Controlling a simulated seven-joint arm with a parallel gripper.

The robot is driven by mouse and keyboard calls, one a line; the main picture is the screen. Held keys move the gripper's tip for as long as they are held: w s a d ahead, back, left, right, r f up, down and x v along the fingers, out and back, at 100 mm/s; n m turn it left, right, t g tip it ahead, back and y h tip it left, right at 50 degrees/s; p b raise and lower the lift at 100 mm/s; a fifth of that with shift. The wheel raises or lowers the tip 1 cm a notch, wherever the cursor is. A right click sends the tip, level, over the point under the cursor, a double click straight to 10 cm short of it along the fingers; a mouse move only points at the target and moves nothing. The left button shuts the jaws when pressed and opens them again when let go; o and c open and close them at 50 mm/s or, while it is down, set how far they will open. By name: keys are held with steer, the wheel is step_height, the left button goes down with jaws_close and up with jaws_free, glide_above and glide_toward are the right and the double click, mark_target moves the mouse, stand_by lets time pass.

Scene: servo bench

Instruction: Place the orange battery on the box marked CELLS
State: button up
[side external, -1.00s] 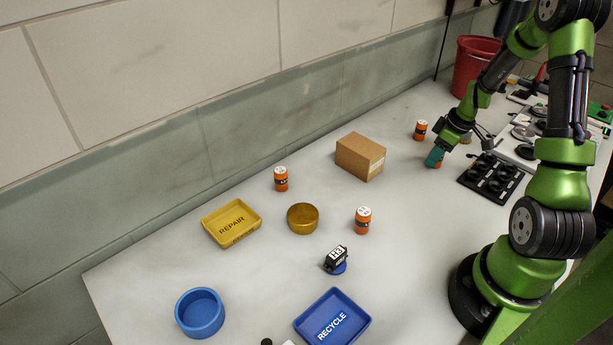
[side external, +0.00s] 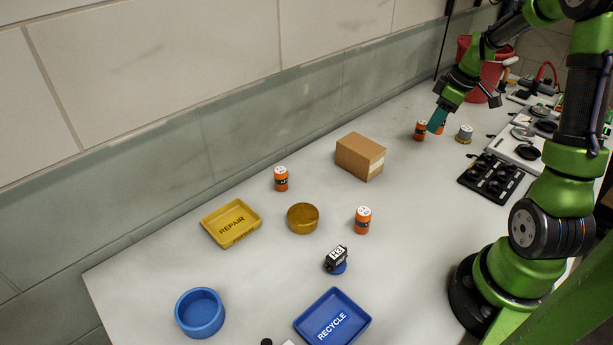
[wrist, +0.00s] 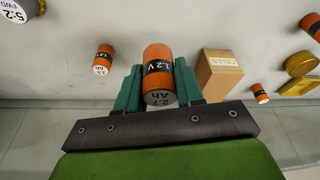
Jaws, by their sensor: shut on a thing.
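My gripper (wrist: 158,88) is shut on an orange battery (wrist: 158,62) with a black band and a grey end marked 2.7 Ah, held between its teal fingers. In the side view my gripper (side external: 437,121) is above the bench at the back right, and the held battery is mostly hidden behind a finger. The brown cardboard box (side external: 358,158) stands to the left of my gripper; its label is too small to read there. In the wrist view the box (wrist: 217,75) is just right of the held battery and its label reads CELLS.
Other orange batteries stand near my gripper (side external: 419,131), left of the box (side external: 281,179) and in front of it (side external: 363,220). A yellow REPAIR tray (side external: 232,222), a round gold tin (side external: 302,218) and a blue RECYCLE tray (side external: 332,318) lie farther left. A black holder (side external: 490,178) is at the right.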

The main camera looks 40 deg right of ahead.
steer(key=a+r+n, duration=0.1)
steer(key=a+r, duration=0.2)
steer(key=a, duration=1.4)
steer(key=m, duration=0.2)
glide_above(356, 142)
steer(key=s, duration=0.2)
steer(key=x, duration=0.2)
steer(key=shift+f, duration=0.4)
steer(key=shift+s+d+x, duration=0.1)
steer(key=shift+d+x, duration=0.05)
steer(key=shift+x, duration=0.75)
steer(key=shift+s+d+x, duration=0.1)
steer(key=shift+d+x, duration=0.05)
steer(key=shift+x, duration=0.7)
steer(key=shift+f, duration=0.1)
steer(key=shift+f, duration=0.15)
steer(key=o, duration=1.1)
